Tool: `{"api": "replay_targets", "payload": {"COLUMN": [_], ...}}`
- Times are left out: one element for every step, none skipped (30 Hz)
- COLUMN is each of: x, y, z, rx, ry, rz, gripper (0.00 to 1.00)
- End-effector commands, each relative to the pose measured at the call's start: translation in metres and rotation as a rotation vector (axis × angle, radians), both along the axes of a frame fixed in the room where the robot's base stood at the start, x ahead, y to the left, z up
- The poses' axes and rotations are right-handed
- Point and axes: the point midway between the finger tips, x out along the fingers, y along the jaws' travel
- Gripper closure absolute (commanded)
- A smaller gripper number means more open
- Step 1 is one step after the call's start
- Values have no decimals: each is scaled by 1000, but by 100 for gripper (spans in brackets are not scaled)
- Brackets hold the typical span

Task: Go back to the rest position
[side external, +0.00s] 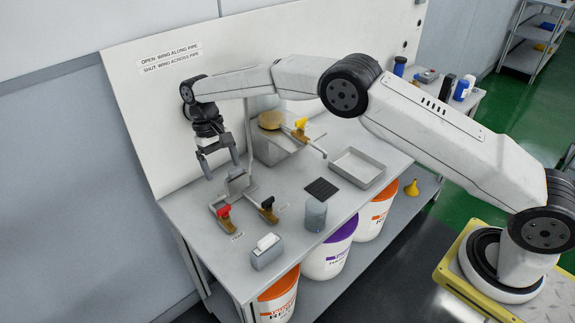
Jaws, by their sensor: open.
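My gripper (222,172) is open and empty, pointing down above the left back part of the grey workbench (345,229). Its fingers are apart and hang over the pipe fittings. A red-handled valve (224,211) and a black-handled valve (268,204) sit on the pipes in front of and below my gripper. A yellow-handled valve (300,124) is on a pipe farther right, next to a metal box (275,150) with a tan round thing (271,120) on top. My arm reaches over the bench from the right.
A grey cup (316,215), a dark mat (321,189), a shallow tray (358,168) and a tissue box (267,252) stand on the bench. A white back panel (140,115) rises close behind my gripper. Buckets (327,260) stand below. Bottles (462,88) are at the far right.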

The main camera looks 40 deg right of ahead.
Motion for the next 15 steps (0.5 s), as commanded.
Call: {"api": "replay_targets", "payload": {"x": [-1, -2, -3, -5, -6, -9, -10, -12, -15, -17, -20, -23, -26, -29, -32], "y": [-6, -9, -14, -17, -20, -25, -28, -31, -36, -39, -43, -47, -50, -54, -58], "z": [5, 7, 10, 12, 13, 16, 18, 19, 21, 24, 25, 27, 29, 30, 32], "rx": [2, 3, 5, 6, 8, 8, 10, 10, 12, 13, 13, 14, 14, 15, 15], "ry": [-15, -25, -37, -45, -55, -67, -76, -85, -98, -107, -116, -129, -138, -147, -160], "rz": [-4, -5, -7, -8, -10, -11, -12, -14, -14, -16, -16, -18, -18, -18, -19], "gripper": [4, 4, 4, 4, 4, 4, 4, 4, 4, 4, 4, 4, 4, 4, 4]}}
